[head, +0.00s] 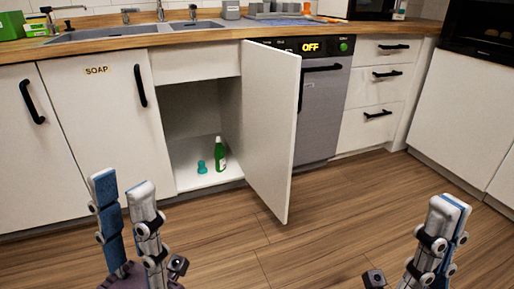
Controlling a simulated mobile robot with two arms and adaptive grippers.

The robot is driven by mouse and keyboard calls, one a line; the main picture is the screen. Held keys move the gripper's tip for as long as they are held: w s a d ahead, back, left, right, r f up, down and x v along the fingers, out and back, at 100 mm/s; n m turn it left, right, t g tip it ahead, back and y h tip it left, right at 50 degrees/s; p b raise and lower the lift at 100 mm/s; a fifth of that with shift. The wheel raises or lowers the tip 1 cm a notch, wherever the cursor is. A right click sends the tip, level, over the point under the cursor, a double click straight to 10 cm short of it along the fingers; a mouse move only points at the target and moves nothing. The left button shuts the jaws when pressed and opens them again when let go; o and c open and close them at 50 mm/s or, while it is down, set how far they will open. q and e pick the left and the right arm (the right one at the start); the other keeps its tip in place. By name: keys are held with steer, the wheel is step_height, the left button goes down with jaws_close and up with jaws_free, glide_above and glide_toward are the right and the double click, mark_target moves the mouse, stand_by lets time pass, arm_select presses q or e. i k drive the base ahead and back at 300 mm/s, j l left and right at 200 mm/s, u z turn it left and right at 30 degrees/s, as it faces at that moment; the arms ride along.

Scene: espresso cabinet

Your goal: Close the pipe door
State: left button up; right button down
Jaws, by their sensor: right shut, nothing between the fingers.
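The white cabinet door (268,130) under the sink stands open, swung out into the room with its hinge side at the right of the opening. The open cabinet (190,110) shows a bare inside with a green bottle (220,155) and a small teal item (202,167) on its floor. I see no pipe in it. My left gripper (122,185) is at the lower left, its two fingers apart and empty, in front of the cabinets. My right gripper (449,210) is at the lower right, its fingers together, away from the door.
A dishwasher (323,105) reading OFF stands behind the open door. Drawers (372,93) are to its right. The closed SOAP cabinet door (100,120) is left of the opening. A sink (130,32) is set in the wooden countertop. The wood floor (310,225) between my grippers is clear.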

mark_target(273, 79)
steer(key=i+l+u, duration=0.15)
steer(key=u, duration=1.55)
steer(key=i+l, duration=0.15)
steer(key=l, duration=0.65)
steer(key=i+l, duration=0.1)
steer(key=l, duration=0.75)
steer(key=i+l+u, duration=0.1)
steer(key=l, duration=0.7)
steer(key=i+l, duration=0.15)
steer(key=l, duration=0.7)
steer(key=i+l, duration=0.1)
steer(key=l, duration=0.7)
steer(key=u, duration=0.05)
